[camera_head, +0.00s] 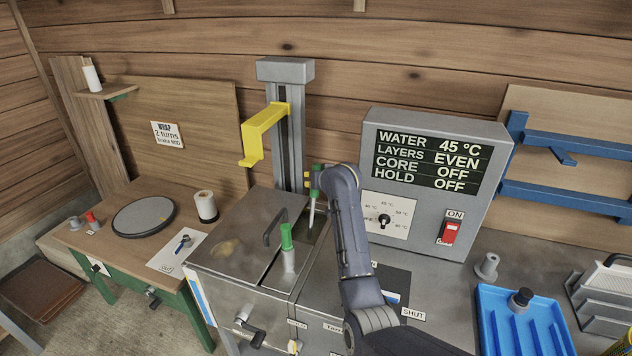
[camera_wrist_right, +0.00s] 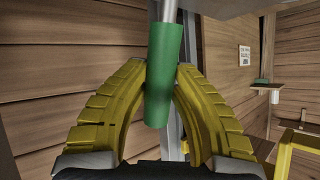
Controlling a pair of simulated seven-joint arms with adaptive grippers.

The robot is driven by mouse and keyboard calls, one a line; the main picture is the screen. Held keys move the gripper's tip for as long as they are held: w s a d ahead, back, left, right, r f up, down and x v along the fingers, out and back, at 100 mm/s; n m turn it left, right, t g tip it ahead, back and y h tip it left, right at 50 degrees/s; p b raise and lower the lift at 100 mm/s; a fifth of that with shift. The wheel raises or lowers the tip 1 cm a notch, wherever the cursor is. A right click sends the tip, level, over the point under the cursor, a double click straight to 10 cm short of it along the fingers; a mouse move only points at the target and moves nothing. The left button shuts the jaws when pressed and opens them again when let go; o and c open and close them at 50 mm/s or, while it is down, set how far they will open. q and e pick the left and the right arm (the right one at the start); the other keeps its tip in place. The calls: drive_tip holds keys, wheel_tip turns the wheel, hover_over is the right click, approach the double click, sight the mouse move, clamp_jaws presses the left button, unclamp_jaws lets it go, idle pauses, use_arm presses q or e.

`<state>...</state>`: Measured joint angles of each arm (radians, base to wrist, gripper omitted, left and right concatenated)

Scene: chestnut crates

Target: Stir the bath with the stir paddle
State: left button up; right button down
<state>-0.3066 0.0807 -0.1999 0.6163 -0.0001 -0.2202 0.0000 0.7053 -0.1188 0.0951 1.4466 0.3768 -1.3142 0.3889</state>
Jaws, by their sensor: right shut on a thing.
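The stir paddle (camera_head: 317,181) has a green handle and a pale metal shaft. It hangs roughly upright, shaft down, over the dark opening (camera_head: 309,232) in the top of the grey metal bath (camera_head: 225,258). I cannot tell how far its lower end reaches into the opening. My right gripper (camera_head: 314,178) is shut on the green handle; in the right wrist view (camera_wrist_right: 172,70) the yellow fingers close on both sides of the handle (camera_wrist_right: 160,95). The water is hard to make out. My left gripper is not in view.
A second green-topped grey cylinder (camera_head: 288,245) stands on the bath lid near a dark handle (camera_head: 273,226). A column with a yellow bracket (camera_head: 262,130) rises behind. The control box (camera_head: 375,150) stands right of my right gripper. A blue tray (camera_head: 490,320) lies front right.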

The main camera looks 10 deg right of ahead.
drive_tip(key=shift+a, duration=0.1)
drive_tip(key=c, duration=1.1)
unclamp_jaws()
drive_tip(key=shift+w, duration=0.1)
drive_tip(key=v, duration=1.2)
drive_tip(key=shift+w, duration=0.1)
idle(0.5)
